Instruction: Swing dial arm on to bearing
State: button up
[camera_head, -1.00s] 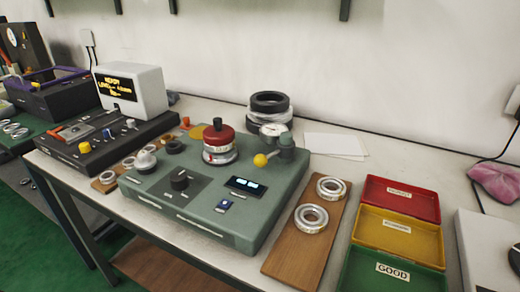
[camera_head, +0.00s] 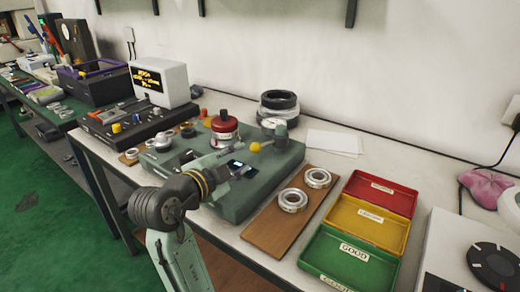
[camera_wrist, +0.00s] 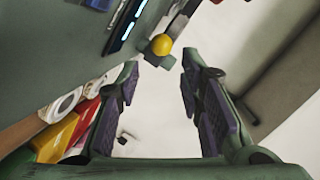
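The dial arm has a yellow ball knob (camera_head: 255,147) on a grey post with a dial gauge (camera_head: 271,124), at the right of the green test device (camera_head: 262,181). The knob also shows in the wrist view (camera_wrist: 161,45), just beyond and between my fingertips. The red-topped weight (camera_head: 224,124) stands on the device left of the knob. The bearing beneath it is mostly hidden. My gripper (camera_wrist: 155,82) is open and empty, its purple-padded fingers apart. In the head view, my arm reaches over the device's front, with the gripper close to the knob; contact cannot be told.
Two bearing rings (camera_head: 293,199) (camera_head: 317,177) lie on a wooden board (camera_head: 268,231) right of the device. Red (camera_head: 381,187), yellow (camera_head: 372,218) and green (camera_head: 348,257) trays stand beyond it. Black rings (camera_head: 278,100) are stacked behind. White paper lies at the back right.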

aim_at(253, 150)
jog(key=p+x, duration=0.2)
jog(key=x, duration=0.8)
jog(key=shift+w, duration=0.25)
grip_shut()
